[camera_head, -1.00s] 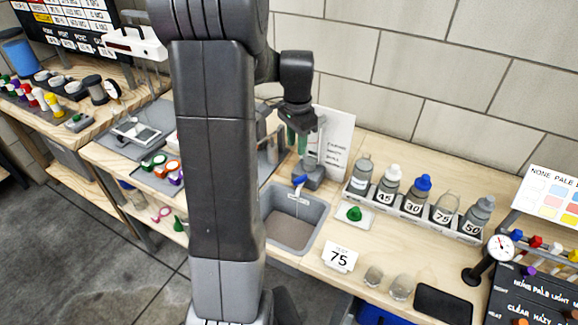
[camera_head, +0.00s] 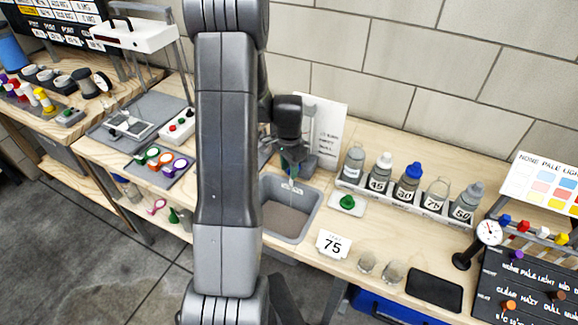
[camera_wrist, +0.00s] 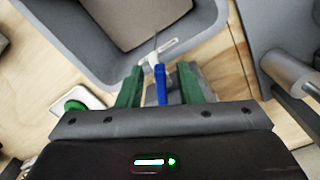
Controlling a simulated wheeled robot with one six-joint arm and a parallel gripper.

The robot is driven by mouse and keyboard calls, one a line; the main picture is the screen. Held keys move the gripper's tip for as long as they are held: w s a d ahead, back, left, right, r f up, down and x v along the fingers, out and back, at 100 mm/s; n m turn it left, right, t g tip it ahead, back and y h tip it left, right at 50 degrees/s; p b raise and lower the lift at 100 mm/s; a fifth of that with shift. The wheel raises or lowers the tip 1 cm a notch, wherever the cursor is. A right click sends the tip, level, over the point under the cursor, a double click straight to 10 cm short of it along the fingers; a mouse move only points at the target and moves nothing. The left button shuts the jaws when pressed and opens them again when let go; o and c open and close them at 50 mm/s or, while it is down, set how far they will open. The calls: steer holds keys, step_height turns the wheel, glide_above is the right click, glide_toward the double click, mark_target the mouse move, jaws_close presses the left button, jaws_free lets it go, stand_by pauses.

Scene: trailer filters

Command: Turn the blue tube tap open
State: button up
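The blue tube tap handle (camera_wrist: 161,84) stands between the two green fingers of my gripper (camera_wrist: 160,86) in the wrist view. The fingers are apart, with a visible gap on each side of the handle. A white spout or fitting (camera_wrist: 156,54) lies just beyond the handle, at the edge of the grey sink (camera_wrist: 88,66). In the head view my gripper (camera_head: 293,161) points down at the back of the sink (camera_head: 311,222), and only a small part of the tap shows below it. A thin line hangs from the spout; I cannot tell what it is.
A green knob on a white plate (camera_head: 347,203) sits right of the sink. A rack (camera_head: 400,204) of several numbered bottles stands behind it. A card reading 75 (camera_head: 333,245) and small cups (camera_head: 367,261) are in front. A paper sheet (camera_head: 328,135) stands behind my gripper.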

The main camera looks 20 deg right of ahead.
jaws_close()
stand_by(0.3)
steer(key=shift+s+f+n+b, duration=0.1)
steer(key=shift+s+n+b, duration=0.1)
steer(key=shift+n+b, duration=0.95)
steer(key=shift+s+d+n+b, duration=0.1)
steer(key=shift+n+b, duration=0.05)
steer(key=shift+n, duration=0.7)
steer(key=shift+s+d+n+b, duration=0.1)
steer(key=shift+n+b, duration=0.05)
steer(key=shift+n, duration=0.65)
jaws_free()
